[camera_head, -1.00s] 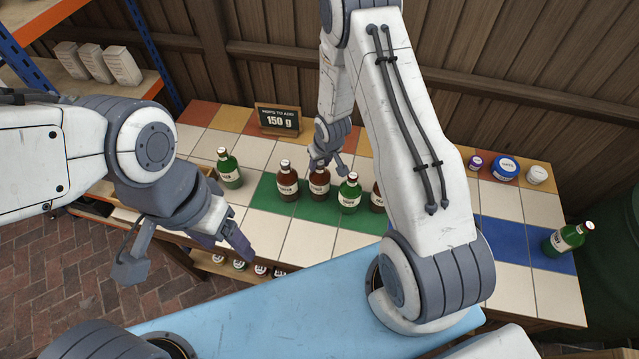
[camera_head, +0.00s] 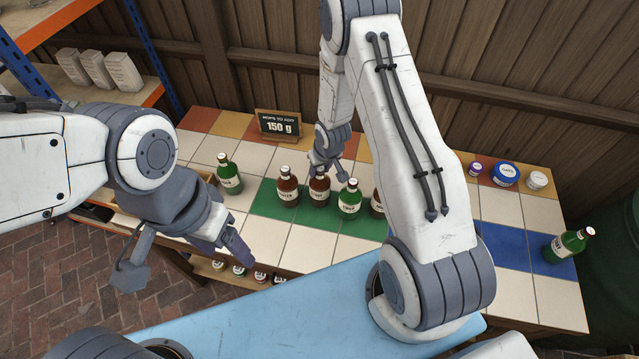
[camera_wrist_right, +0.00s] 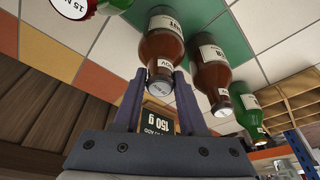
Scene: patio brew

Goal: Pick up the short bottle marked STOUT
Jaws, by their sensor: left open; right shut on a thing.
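A brown bottle (camera_head: 319,192) stands in the row on the green tiles. My right gripper (camera_head: 322,166) is shut on its neck from above. In the right wrist view the bottle (camera_wrist_right: 161,46) has its capped neck between the two fingers (camera_wrist_right: 158,98). Its label is only partly legible there, ending in what looks like "UT". No gap under the bottle is visible. Another brown bottle (camera_head: 287,188) stands just left of it and a green bottle (camera_head: 350,200) just right. My left gripper (camera_head: 185,258) is open and empty in front of the counter's left part.
A further brown bottle (camera_head: 377,201) is partly hidden by my right arm. A small sign (camera_head: 279,125) reads "150 g". Tubs (camera_head: 505,174) sit at the back right. A shelf (camera_head: 95,85) stands at the left.

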